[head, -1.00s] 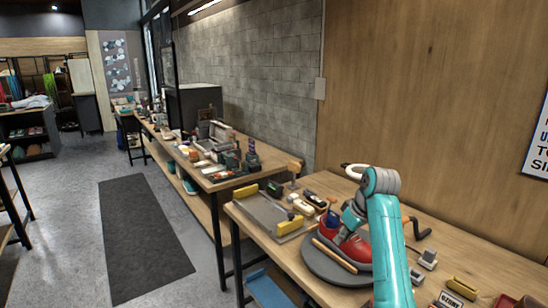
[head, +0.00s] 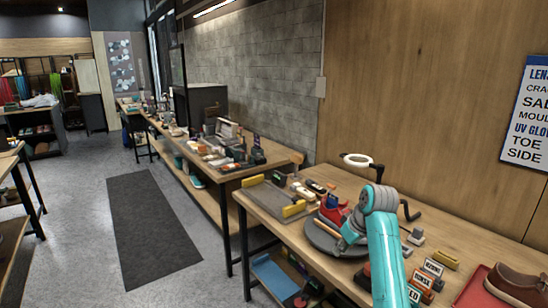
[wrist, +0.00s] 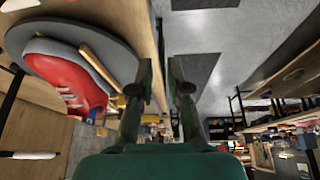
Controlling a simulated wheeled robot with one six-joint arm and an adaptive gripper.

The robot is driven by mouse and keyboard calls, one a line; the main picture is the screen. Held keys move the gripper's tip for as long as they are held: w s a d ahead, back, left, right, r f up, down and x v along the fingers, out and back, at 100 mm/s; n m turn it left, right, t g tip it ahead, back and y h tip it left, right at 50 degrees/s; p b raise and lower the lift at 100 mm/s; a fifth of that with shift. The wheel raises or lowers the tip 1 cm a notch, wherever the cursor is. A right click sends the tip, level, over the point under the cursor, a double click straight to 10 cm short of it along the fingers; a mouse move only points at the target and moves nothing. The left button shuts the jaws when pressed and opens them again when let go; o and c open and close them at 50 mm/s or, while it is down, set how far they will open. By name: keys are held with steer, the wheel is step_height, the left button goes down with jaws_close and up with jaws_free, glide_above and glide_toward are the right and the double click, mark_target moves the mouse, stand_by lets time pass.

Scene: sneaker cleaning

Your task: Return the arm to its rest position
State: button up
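My arm (head: 384,250) is bent above the front workbench (head: 350,183), with its elbow toward the wall. My gripper shows in the wrist view (wrist: 163,82). Its two dark fingers are apart with nothing between them, so it is open and empty. A red sneaker (head: 331,209) sits on a round grey turntable (head: 318,236) on the bench, partly hidden by my arm in the head view. In the wrist view the red sneaker (wrist: 62,78) and turntable (wrist: 112,42) lie left of the fingers, apart from them.
A grey tray (head: 262,205) with yellow blocks (head: 294,209) stands at the bench's left end. Small labelled blocks (head: 432,268) and a brown shoe (head: 513,284) on a red mat are at right. The aisle mat (head: 150,230) is clear.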

steer(key=s+f+m+t, duration=0.1)
steer(key=s+f, duration=0.3)
steer(key=f, duration=0.9)
steer(key=s+a+f+m+t+h, duration=0.1)
steer(key=s+f+m+t, duration=0.1)
steer(key=s+f, duration=0.8)
steer(key=s+a+f+m+t, duration=0.1)
steer(key=s+f+t, duration=0.1)
steer(key=s+f, duration=0.9)
steer(key=s+r+m+t+h, duration=0.1)
steer(key=s+r, duration=0.2)
steer(key=s, duration=0.9)
steer(key=s+r+m+t, duration=0.1)
steer(key=s+r+t, duration=0.15)
steer(key=s, duration=0.95)
steer(key=s+r+t, duration=0.2)
steer(key=s+r, duration=1.3)
steer(key=r, duration=0.2)
steer(key=shift+d, duration=0.3)
steer(key=shift+r, duration=0.1)
